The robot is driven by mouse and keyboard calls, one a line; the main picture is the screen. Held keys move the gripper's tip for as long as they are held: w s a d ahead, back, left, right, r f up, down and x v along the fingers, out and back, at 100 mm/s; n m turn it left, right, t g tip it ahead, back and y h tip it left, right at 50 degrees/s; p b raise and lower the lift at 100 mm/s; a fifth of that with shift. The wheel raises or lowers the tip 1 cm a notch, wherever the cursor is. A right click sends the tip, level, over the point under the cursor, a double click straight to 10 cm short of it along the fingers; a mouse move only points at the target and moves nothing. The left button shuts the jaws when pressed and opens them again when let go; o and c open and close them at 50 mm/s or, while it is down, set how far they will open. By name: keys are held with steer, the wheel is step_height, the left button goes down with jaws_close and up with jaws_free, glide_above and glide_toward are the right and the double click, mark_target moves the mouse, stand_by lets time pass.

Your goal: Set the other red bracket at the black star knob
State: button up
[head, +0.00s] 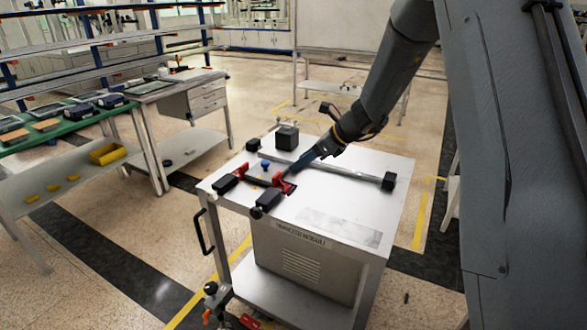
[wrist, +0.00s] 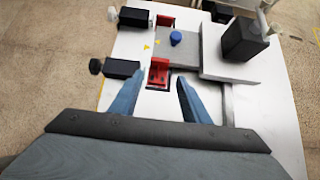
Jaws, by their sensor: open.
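A red bracket (head: 283,183) stands on the white cart top, at the inner end of a black block (head: 266,200). The dark round knob (head: 256,212) at that block's outer end looks like the black star knob; it also shows in the wrist view (wrist: 96,66). The other red bracket (head: 240,171) stands by a second black block (head: 226,183), at the top of the wrist view (wrist: 166,20). My gripper (wrist: 158,88) is open and empty, its fingertips either side of the nearer red bracket (wrist: 158,72) in the picture. Contact cannot be told.
A blue knob (wrist: 176,38) stands on a grey plate beside the brackets. A tall black box (wrist: 243,40) and a long bar (head: 340,173) with a black end block (head: 389,181) are farther across.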

steer(key=s+d+n+g+h, duration=0.2)
steer(key=s+d+n+h, duration=0.1)
steer(key=s+n, duration=0.9)
steer(key=s+d+f+n+g+h, duration=0.1)
steer(key=s+d+n+h, duration=0.3)
steer(key=s+n, duration=0.8)
steer(key=shift+s+d+n+g, duration=0.4)
steer(key=shift+s+d+g, duration=0.5)
steer(key=shift+s, duration=4.75)
steer(key=shift+d, duration=0.1)
